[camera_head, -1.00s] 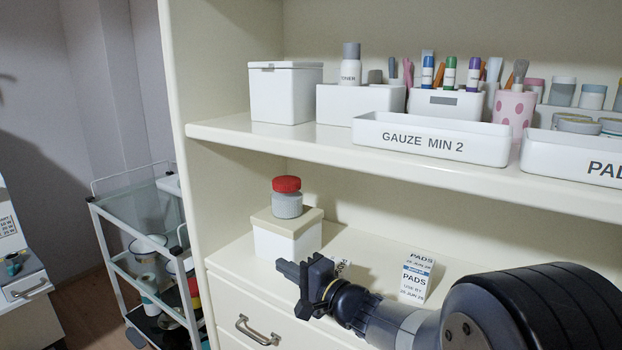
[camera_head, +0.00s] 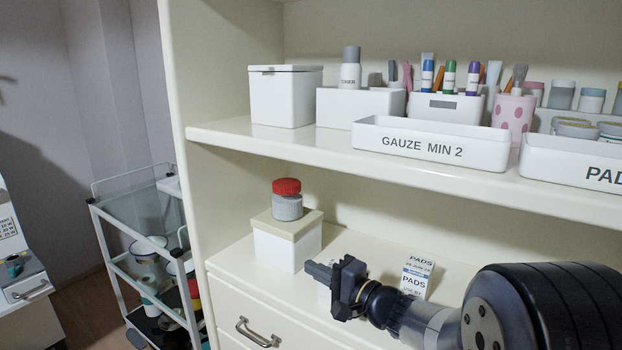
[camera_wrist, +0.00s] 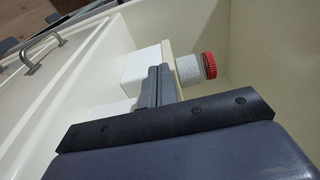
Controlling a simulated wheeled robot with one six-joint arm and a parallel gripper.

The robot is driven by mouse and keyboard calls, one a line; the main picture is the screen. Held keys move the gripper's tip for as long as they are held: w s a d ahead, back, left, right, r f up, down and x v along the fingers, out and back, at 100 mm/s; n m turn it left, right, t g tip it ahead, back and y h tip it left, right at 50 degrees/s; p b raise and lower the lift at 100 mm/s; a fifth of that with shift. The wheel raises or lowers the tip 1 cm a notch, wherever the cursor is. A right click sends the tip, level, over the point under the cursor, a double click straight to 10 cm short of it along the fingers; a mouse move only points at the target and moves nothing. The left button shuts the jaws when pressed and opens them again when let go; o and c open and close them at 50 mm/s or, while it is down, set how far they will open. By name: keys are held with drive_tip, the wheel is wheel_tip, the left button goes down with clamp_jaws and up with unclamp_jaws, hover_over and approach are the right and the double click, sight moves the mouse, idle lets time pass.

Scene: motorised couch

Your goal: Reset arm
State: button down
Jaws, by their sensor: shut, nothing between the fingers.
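My gripper (camera_head: 318,270) is shut and empty in the head view. It is in front of the lower shelf, to the right of a white box with a beige lid (camera_head: 287,242). A grey jar with a red lid (camera_head: 287,199) stands upright on that box. In the wrist view my shut fingers (camera_wrist: 158,72) point toward the box (camera_wrist: 143,65) and the jar (camera_wrist: 188,68), and they overlap part of the box in the picture. I cannot tell the exact gap between fingers and box.
Two PADS packets (camera_head: 414,280) stand near my arm on the lower shelf. The upper shelf above holds a GAUZE MIN 2 tray (camera_head: 430,146) and several containers. A drawer handle (camera_head: 257,333) is below. A glass trolley (camera_head: 140,215) stands at the left.

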drive_tip(key=d, duration=0.7)
drive_tip(key=d+f, duration=0.1)
drive_tip(key=d, duration=0.2)
drive_tip(key=shift+w+d, duration=0.3)
drive_tip(key=shift+d, duration=0.05)
drive_tip(key=f, duration=0.3)
drive_tip(key=shift+a+f, duration=0.2)
drive_tip(key=shift+f, duration=0.2)
drive_tip(key=shift+s+a+p, duration=0.1)
drive_tip(key=shift+a+p, duration=0.15)
drive_tip(key=shift+p, duration=0.15)
drive_tip(key=shift+r+p, duration=0.15)
drive_tip(key=shift+p, duration=0.35)
drive_tip(key=d+p, duration=0.2)
drive_tip(key=d, duration=0.1)
drive_tip(key=d+p, duration=0.1)
drive_tip(key=shift+w+d+p, duration=0.25)
drive_tip(key=shift+d+p, duration=0.15)
drive_tip(key=shift+d+b, duration=0.3)
drive_tip(key=shift+d, duration=0.05)
drive_tip(key=shift+a+r, duration=0.1)
drive_tip(key=shift+r, duration=0.85)
